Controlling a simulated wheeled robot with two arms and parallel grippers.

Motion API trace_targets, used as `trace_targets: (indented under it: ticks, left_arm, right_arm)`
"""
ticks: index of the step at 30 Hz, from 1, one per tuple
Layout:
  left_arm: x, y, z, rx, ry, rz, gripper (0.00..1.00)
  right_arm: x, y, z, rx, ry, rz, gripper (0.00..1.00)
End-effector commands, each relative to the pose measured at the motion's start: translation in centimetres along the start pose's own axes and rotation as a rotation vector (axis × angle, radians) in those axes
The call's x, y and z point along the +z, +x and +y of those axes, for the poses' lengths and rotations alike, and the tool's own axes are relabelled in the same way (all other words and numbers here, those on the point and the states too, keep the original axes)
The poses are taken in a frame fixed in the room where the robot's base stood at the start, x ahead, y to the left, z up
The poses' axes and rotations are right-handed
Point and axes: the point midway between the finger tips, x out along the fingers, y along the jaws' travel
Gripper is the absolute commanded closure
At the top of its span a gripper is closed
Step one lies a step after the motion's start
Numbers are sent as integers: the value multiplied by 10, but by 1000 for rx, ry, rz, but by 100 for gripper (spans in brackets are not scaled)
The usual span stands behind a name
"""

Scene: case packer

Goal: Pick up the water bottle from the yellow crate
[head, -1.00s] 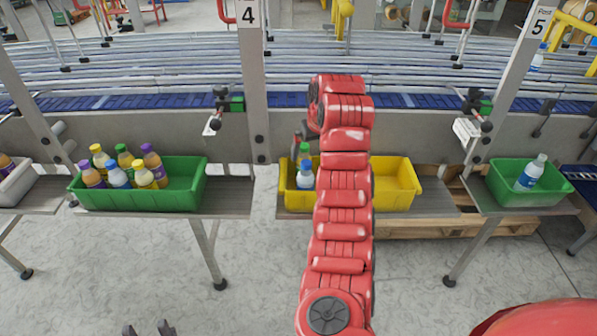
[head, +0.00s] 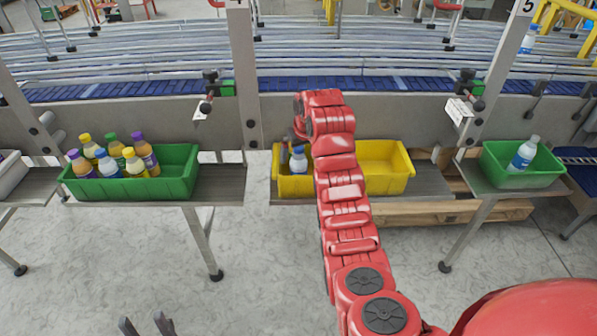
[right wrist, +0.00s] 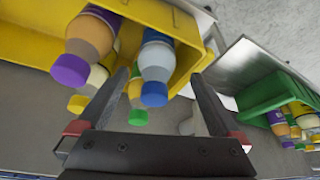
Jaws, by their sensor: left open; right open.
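The yellow crate (head: 385,184) stands on a grey shelf in the middle of the head view. A water bottle with a blue cap (head: 298,161) stands in its left part. In the right wrist view the water bottle (right wrist: 156,62) is beside bottles with purple (right wrist: 70,69), yellow (right wrist: 78,103) and green caps (right wrist: 137,116). My right gripper (right wrist: 160,82) is open and empty, its fingers on either side of the blue and green caps; contact cannot be told. In the head view my right arm hides part of the crate. My left gripper (head: 146,325) is open and empty at the bottom edge.
A green crate (head: 178,184) with several bottles stands to the left. Another green crate (head: 550,170) at the right holds one bottle (head: 523,153). A metal post (head: 245,80) and the blue conveyor (head: 400,88) are behind the yellow crate.

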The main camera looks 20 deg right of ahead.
Motion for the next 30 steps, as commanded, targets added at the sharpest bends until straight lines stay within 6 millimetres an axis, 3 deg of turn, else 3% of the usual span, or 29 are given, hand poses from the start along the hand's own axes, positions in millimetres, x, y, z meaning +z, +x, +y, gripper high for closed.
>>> trace_targets:
  ticks: [5, 11, 18, 26, 30]
  left_arm:
    - [-2, 10, 0, 0, 0, 0, 50]
    - [-6, 37, -2, 0, 0, 0, 50]
    - [-7, 40, -2, 0, 0, 0, 50]
    - [-7, 40, -2, 0, 0, 0, 50]
    - [-7, 40, -2, 0, 0, 0, 50]
  right_arm:
    - [1, 11, 1, 0, 1, -5, 0]
    - [6, 35, 5, 0, 1, -11, 0]
    - [6, 60, 5, 0, 0, -4, 0]
    - [6, 63, 5, 1, 0, -1, 0]
    - [6, 63, 5, 1, 0, -1, 22]
